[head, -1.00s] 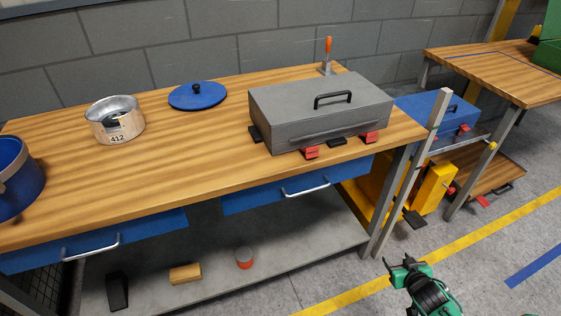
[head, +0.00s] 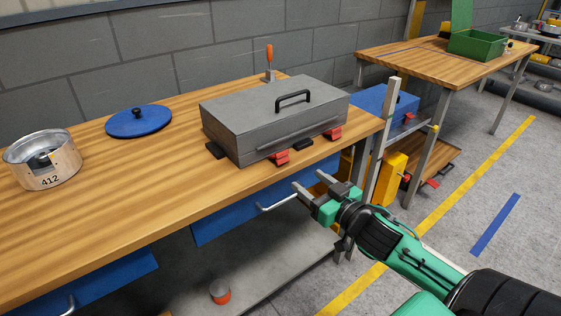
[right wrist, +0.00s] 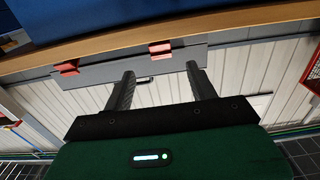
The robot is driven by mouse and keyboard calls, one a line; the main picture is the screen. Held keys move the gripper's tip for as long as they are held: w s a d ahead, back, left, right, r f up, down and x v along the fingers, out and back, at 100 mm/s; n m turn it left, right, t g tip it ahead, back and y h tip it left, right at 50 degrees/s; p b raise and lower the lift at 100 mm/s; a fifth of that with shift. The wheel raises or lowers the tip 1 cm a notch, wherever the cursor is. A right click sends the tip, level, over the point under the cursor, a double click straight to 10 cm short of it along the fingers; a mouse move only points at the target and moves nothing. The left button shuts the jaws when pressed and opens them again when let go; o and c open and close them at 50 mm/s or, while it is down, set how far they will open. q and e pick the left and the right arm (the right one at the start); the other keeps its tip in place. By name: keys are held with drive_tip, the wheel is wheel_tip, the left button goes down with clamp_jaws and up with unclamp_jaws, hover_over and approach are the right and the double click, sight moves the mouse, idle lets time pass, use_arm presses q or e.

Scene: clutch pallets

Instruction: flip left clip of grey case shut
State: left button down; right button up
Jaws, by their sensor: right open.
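The grey case (head: 275,115) stands with its lid down on the wooden bench, a black handle (head: 293,97) on top. Its red left clip (head: 280,158) and red right clip (head: 332,133) stick out at the lower front edge. My right gripper (head: 310,184) is open and empty, in front of the bench edge and below the left clip, apart from it. The right wrist view shows the open fingers (right wrist: 160,75) with two red clips beyond, one red clip (right wrist: 67,67) further left and another red clip (right wrist: 160,48) nearer the middle. My left gripper is out of view.
The bench top (head: 110,215) is clear left of the case, except for a blue lid (head: 139,122) and a pot marked 412 (head: 45,165). A drawer handle (head: 285,199) juts out near my right gripper. A grey post (head: 384,140) stands at the bench's right end.

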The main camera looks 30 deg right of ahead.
sight(284, 160)
drive_tip(key=shift+w+a, duration=0.2)
drive_tip(key=shift+w, duration=2.7)
drive_tip(key=shift+w+a, duration=0.2)
drive_tip(key=shift+w, duration=2.7)
drive_tip(key=c, duration=1)
